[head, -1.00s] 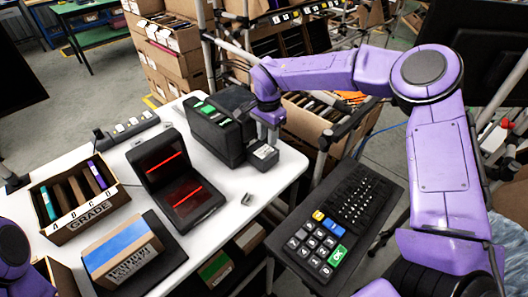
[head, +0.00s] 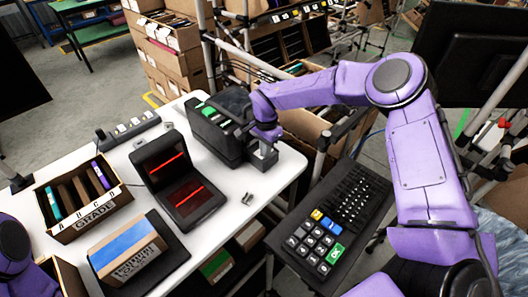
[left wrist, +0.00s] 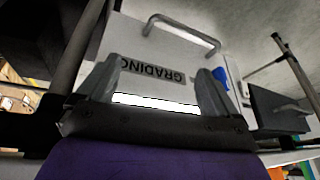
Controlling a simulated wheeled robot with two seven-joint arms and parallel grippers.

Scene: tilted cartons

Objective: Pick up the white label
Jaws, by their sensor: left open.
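I cannot make out a separate white label for certain in the head view. My right gripper (head: 263,158) points down at the right end of the black machine (head: 217,125) on the white table. Its fingertips are small and dark there, so I cannot tell its opening or whether it touches anything. In the left wrist view, my left gripper (left wrist: 157,92) is open, its two grey fingers apart. A bright white strip (left wrist: 155,103) shows between them; I cannot tell what it is.
On the white table (head: 222,208) are a "GRADE" carton (head: 97,215), an open black case with red lines (head: 180,180), a blue-topped carton (head: 127,248) and a small grey piece (head: 247,199). A keypad (head: 335,220) stands right. A "GRADING" panel (left wrist: 183,45) shows in the left wrist view.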

